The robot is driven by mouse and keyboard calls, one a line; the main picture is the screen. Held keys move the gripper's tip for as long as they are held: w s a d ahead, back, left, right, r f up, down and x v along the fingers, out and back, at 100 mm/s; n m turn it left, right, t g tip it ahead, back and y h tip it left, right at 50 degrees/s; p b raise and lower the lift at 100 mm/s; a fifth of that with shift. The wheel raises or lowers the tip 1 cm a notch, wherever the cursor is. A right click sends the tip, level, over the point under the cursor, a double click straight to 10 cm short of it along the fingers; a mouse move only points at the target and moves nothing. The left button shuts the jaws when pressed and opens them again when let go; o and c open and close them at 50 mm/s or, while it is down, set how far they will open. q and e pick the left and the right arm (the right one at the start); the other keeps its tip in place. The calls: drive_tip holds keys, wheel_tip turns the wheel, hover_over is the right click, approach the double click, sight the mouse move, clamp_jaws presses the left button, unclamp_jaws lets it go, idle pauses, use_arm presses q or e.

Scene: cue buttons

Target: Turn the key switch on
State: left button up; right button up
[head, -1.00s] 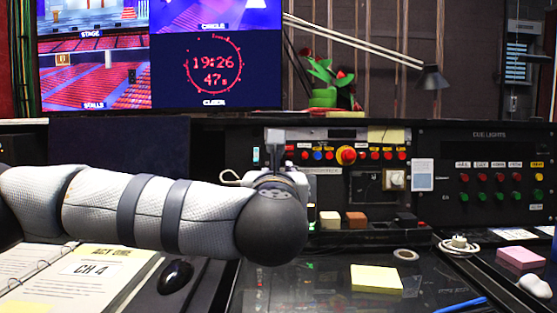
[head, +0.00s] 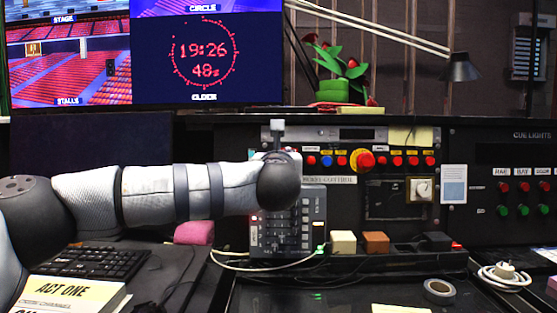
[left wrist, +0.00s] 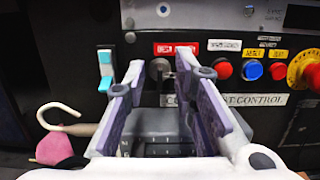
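The key switch (left wrist: 159,69) shows in the left wrist view as a small round metal switch below a red label (left wrist: 176,49) on the black panel. My left gripper (left wrist: 160,72) is open, with one finger on each side of the switch in that view. I see nothing held between the fingers. I cannot tell whether a finger touches the switch, or which way the key is turned. In the head view my left arm reaches in from the left, and its end hides the gripper and the key switch. My right gripper is not in view.
Right of the switch are blue (left wrist: 251,69) and red (left wrist: 279,70) buttons and a large red knob (head: 363,160). A blue-and-white rocker (left wrist: 105,68) and a pale hook (left wrist: 58,114) are at left. A keypad unit (head: 290,232) sits below the panel.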

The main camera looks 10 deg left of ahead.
use_arm(q)
drive_tip(key=shift+w+a, duration=0.1)
drive_tip(key=shift+w, duration=0.3)
drive_tip(key=shift+c, duration=0.4)
clamp_jaws()
